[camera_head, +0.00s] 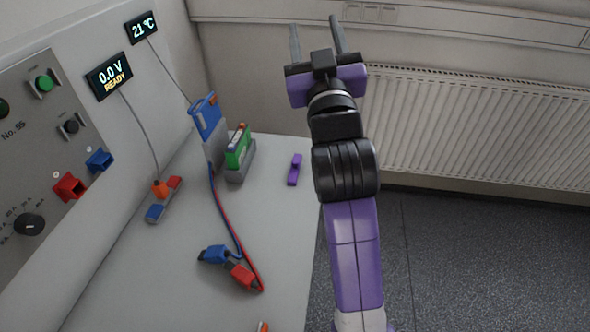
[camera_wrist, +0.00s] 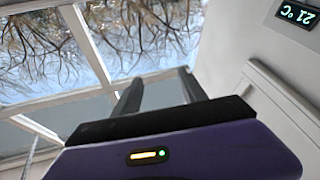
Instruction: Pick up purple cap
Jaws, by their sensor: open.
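The purple cap (camera_head: 294,169) is a small purple bar lying on the grey table near its right edge, just right of the battery in its grey holder. My gripper (camera_head: 316,40) is raised high, up and to the right of the cap, with its fingers pointing up and away from the table. Its two fingers are apart with nothing between them. In the wrist view my gripper (camera_wrist: 160,88) points toward a window, and the cap is not in that view.
A green battery (camera_head: 238,150) stands in a grey holder, with a blue device (camera_head: 206,117) beside it. Red and blue cable clips (camera_head: 241,274) lie nearer on the table. The cycler panel (camera_head: 50,140) stands at left. A radiator (camera_head: 480,128) is on the wall at right.

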